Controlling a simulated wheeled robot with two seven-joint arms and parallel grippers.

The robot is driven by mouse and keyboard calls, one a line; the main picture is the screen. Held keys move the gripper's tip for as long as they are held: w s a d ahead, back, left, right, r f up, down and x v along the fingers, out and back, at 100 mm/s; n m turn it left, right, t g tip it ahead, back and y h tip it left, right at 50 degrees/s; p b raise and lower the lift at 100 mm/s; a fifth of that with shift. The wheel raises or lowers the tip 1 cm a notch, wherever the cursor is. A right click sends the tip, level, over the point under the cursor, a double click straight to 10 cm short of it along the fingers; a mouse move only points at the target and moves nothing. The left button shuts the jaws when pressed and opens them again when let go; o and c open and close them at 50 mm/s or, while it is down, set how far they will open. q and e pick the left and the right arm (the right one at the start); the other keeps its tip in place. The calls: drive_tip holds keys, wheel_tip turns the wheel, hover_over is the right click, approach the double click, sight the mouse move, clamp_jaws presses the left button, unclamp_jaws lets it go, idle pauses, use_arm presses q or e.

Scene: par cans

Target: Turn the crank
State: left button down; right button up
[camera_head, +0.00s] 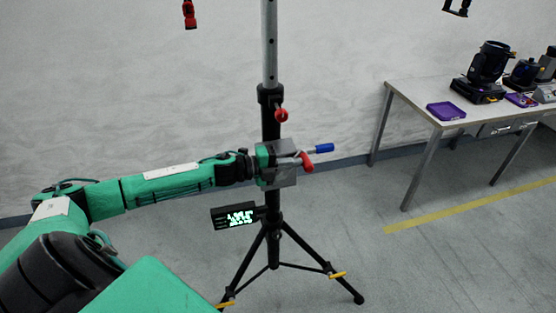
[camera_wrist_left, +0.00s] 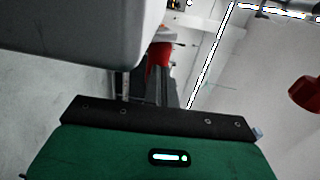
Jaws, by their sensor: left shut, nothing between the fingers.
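A dark tripod stand (camera_head: 271,125) stands upright in the middle of the head view. A grey winch box (camera_head: 281,176) sits on its column. The crank shows on the box's right side, with a blue handle (camera_head: 323,148) pointing right and a red part (camera_head: 307,162) just below it. My left gripper (camera_head: 265,163) is at the left side of the box, shut and empty; its fingertips are hard to make out, and I cannot tell whether it touches the box. In the left wrist view a grey block (camera_wrist_left: 85,30) fills the upper left. My right gripper is not in view.
A red knob (camera_head: 281,115) is on the column above the box. A small lit display (camera_head: 235,216) hangs below left. A table (camera_head: 420,98) with purple trays and black stage lights stands at right. The floor between is clear.

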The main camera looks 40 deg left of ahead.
use_arm(q)
drive_tip(key=shift+w+d+f, duration=0.3)
drive_tip(key=shift+w+d, duration=0.2)
drive_tip(key=shift+w+d+f, duration=0.1)
idle(0.4)
